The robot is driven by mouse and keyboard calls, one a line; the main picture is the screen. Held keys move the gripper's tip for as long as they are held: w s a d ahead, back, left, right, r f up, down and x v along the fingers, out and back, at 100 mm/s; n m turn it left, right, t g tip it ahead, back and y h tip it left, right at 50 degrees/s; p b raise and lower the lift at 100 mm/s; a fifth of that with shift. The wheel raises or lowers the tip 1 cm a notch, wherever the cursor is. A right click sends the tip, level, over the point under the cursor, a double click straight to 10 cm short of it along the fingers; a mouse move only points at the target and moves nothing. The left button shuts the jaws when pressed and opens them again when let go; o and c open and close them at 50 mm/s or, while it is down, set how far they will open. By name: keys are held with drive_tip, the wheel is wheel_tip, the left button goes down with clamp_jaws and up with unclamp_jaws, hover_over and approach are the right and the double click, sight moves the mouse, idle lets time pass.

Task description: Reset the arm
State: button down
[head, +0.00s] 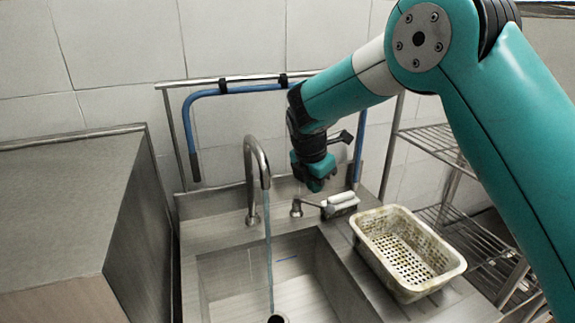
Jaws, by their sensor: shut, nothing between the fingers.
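My arm reaches in from the right in the head view, with its teal links bent over the sink area. My gripper (316,184) hangs at the arm's end, above the back edge of the sink and beside the faucet. It points down, is shut and holds nothing. Its fingertips are small and dark in this view.
A perforated basket (450,274) with a stained rim stands right of the sink (222,280). Water runs from the curved faucet (254,160). A blue bent bar (240,88) hangs on a rail behind. A wire shelf (425,137) stands right; a metal cabinet (60,205) stands left.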

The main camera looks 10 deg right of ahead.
drive_tip(key=s+r+m+y, duration=0.2)
drive_tip(key=s+m, duration=0.4)
drive_tip(key=s, duration=0.5)
drive_tip(key=s+a+r+m+g+y, duration=0.1)
drive_tip(key=s+r+m, duration=0.4)
drive_tip(key=s, duration=0.7)
drive_tip(key=s+r+m+g+y, duration=0.1)
drive_tip(key=s+r+m+y, duration=0.2)
drive_tip(key=s, duration=0.9)
drive_tip(key=r+m, duration=0.1)
drive_tip(key=m, duration=0.2)
drive_tip(key=shift+s+a+m+y, duration=0.2)
drive_tip(key=shift+m+y, duration=0.1)
